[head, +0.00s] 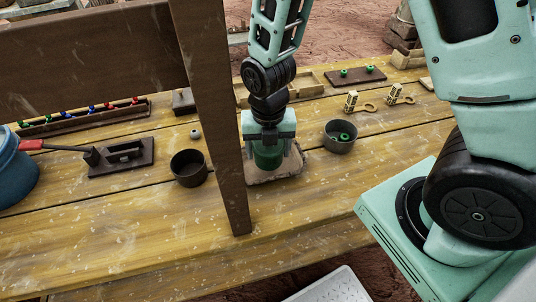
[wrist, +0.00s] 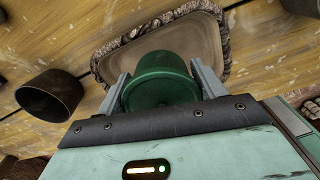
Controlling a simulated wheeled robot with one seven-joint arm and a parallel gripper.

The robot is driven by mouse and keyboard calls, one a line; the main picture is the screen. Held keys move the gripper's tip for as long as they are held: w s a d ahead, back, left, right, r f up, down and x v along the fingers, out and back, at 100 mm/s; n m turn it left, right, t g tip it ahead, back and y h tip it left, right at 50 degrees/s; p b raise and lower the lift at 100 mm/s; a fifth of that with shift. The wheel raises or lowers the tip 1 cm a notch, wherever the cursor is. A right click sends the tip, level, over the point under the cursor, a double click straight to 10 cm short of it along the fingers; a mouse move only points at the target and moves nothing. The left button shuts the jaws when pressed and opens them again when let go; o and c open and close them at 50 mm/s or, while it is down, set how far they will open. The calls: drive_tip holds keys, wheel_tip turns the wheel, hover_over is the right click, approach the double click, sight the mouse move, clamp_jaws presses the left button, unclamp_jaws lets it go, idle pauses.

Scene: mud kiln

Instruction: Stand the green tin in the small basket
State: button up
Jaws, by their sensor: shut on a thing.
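The green tin (head: 268,157) is between the fingers of my gripper (head: 268,140), which is shut on it. In the wrist view the tin (wrist: 160,80) shows its round green end, with a grey finger of my gripper (wrist: 161,84) on each side. The small basket (head: 292,168) is a shallow tray with a woven rim, on the table under the tin. In the wrist view the basket (wrist: 213,42) shows its bare floor beyond the tin. The tin hides part of the basket. I cannot tell whether the tin touches its floor.
A dark wooden post (head: 215,120) stands close left of my arm. A dark round pot (head: 188,168) is left of the post. A grey pot (head: 340,137) holding green rings is right of the basket. The front of the table (head: 120,230) is clear.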

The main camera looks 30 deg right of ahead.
drive_tip(key=shift+f, duration=1.45)
drive_tip(key=shift+f, duration=0.15)
drive_tip(key=o, duration=1.1)
drive_tip(key=shift+c, duration=0.2)
wheel_tip(320, 180, up, 12)
drive_tip(key=shift+r, duration=0.2)
